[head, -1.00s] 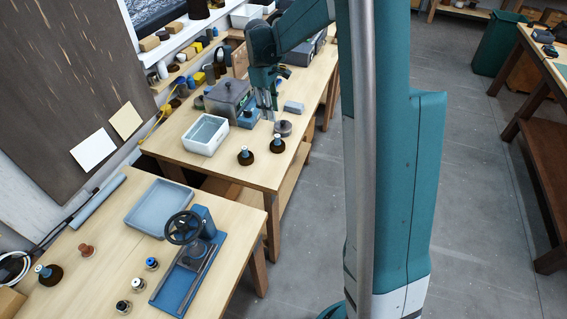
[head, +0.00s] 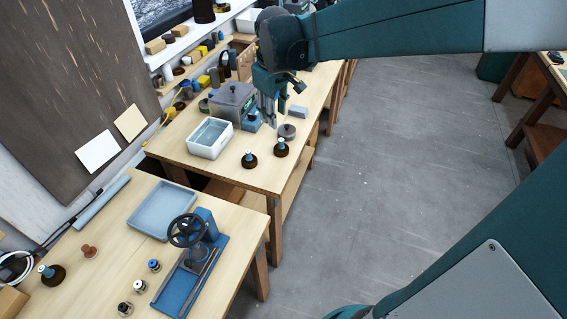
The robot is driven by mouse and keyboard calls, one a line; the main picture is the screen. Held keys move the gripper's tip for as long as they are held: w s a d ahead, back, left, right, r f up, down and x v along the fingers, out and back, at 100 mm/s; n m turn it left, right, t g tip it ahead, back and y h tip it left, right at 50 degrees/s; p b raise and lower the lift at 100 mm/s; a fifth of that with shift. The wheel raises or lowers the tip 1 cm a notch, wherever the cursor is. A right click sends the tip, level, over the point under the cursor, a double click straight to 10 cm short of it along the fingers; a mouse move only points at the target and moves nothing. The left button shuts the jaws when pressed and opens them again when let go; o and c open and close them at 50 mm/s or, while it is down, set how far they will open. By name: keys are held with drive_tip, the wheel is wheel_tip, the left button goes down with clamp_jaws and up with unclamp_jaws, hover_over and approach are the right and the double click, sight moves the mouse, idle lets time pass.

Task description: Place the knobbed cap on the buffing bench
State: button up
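A dark round cap with a small knob (head: 287,131) lies on the middle wooden bench (head: 235,175), near its right edge; it looks like the knobbed cap. My gripper (head: 271,122) points down above this bench, just left of the cap in the picture. Its fingers look parted, with nothing visible between them. I cannot tell whether it touches anything. A small reddish-brown knobbed piece (head: 89,251) stands on the near bench (head: 105,215). Which bench is the buffing bench is not clear from this view.
Two dark flasks (head: 249,161) (head: 281,151) stand in front of the cap. A white basin (head: 209,139), a grey lidded box (head: 232,98) and a small grey block (head: 298,111) are nearby. The near bench holds a blue handwheel press (head: 203,240) and a shallow tray (head: 162,210). Open floor lies right.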

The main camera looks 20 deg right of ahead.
drive_tip(key=s+a+m+t, duration=0.2)
drive_tip(key=s+a, duration=0.1)
drive_tip(key=s, duration=0.8)
drive_tip(key=s+a+m+t+y, duration=0.1)
drive_tip(key=s+a+m+t, duration=0.1)
drive_tip(key=s, duration=1)
drive_tip(key=shift+a+m+t, duration=0.3)
drive_tip(key=shift+a+m, duration=0.2)
drive_tip(key=shift+a, duration=0.2)
